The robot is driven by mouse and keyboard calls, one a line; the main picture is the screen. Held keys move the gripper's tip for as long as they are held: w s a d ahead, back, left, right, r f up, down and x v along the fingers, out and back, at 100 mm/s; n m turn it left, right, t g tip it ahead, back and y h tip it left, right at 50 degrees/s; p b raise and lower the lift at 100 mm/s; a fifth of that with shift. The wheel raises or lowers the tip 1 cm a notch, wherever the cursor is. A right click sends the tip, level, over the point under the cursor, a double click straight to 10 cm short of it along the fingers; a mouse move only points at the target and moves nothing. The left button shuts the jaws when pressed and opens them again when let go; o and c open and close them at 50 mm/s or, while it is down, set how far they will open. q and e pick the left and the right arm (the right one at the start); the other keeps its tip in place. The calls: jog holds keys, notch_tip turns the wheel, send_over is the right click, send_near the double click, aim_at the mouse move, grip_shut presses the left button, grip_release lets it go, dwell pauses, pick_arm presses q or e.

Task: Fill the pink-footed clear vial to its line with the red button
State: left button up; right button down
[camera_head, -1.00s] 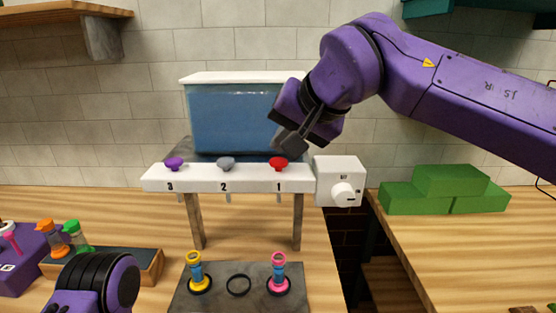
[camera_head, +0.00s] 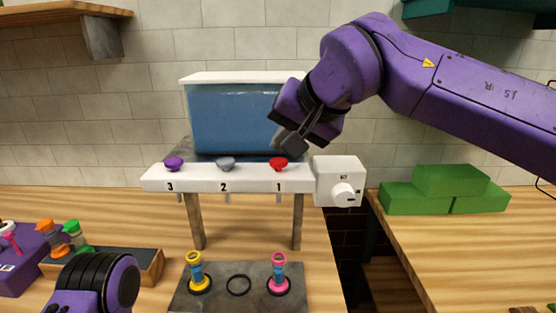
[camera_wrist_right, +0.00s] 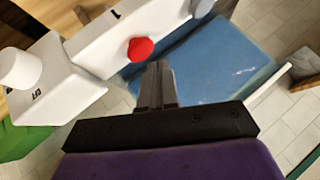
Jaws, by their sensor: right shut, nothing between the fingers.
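The pink-footed clear vial (camera_head: 279,285) stands upright in a black ring on the grey plate (camera_head: 240,304), below nozzle 1. Blue shows inside it; its fill line is too small to make out. The red button (camera_head: 279,163) sits on top of the white dispenser bar (camera_head: 250,184) above the number 1, and also shows in the right wrist view (camera_wrist_right: 140,49). My right gripper (camera_head: 289,143) is shut and empty, just above and behind the red button. In the right wrist view its closed fingertips (camera_wrist_right: 157,70) appear close to the button; contact cannot be told. My left gripper is out of view.
Purple (camera_head: 174,163) and grey (camera_head: 226,163) buttons share the bar. A yellow-footed vial (camera_head: 198,283) stands left of an empty ring (camera_head: 239,285). A blue tank (camera_head: 235,120) is behind. A white knob box (camera_head: 340,180) adjoins the bar. Green blocks (camera_head: 440,195) lie right.

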aim_at(283, 162)
jog(key=shift+f, duration=0.4)
jog(key=shift+f, duration=0.65)
dwell(0.9)
jog(key=shift+r+p, duration=1)
jog(key=shift+p, duration=0.3)
jog(key=shift+r, duration=0.1)
notch_tip(283, 162, up, 5)
jog(key=p, duration=0.6)
